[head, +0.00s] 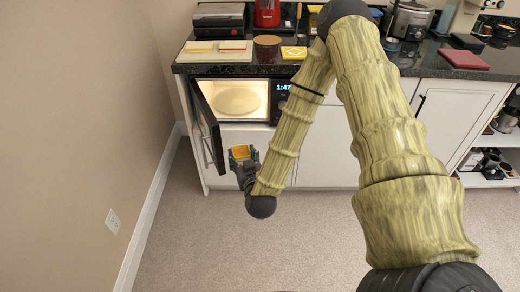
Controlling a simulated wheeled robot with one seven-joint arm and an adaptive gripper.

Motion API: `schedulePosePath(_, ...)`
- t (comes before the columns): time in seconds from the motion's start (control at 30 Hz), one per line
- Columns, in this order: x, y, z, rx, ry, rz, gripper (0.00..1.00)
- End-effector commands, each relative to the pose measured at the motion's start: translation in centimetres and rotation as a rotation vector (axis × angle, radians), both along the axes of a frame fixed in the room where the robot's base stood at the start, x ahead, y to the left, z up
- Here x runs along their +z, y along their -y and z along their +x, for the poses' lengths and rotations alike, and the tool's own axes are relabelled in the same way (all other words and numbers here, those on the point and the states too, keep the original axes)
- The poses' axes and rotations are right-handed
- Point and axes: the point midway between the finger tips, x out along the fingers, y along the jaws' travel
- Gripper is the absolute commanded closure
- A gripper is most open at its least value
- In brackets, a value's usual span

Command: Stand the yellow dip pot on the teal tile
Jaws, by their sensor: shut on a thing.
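My gripper (242,160) is in front of the open microwave, low and left of centre in the head view. It is shut on a small yellow-orange pot (241,152), which is held in the air, outside the microwave. The dark fingers hide part of the pot's sides. I cannot make out a teal tile in this view; my arm covers part of the counter. A yellow tile with a white pattern (293,52) lies on the counter above the microwave.
The lit microwave (232,99) has its dark door (207,123) swung open at left, close to my gripper. Carpet is clear below.

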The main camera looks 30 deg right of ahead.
Motion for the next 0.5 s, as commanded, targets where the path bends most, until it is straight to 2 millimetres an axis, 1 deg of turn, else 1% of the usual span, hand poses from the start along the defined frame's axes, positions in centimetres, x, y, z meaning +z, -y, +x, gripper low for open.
schedulePosePath(0.03,0.1,-1.9,-0.1,0.038,-0.001,-0.002,0.75)
schedulePosePath(0.17,0.3,-5.0,-0.4,0.103,0.0,-0.002,0.75)
schedulePosePath(0.3,0.4,-7.4,-0.6,0.15,0.0,-0.001,0.75)
schedulePosePath(0.5,0.6,-10.0,-0.8,0.204,0.0,0.0,0.75)
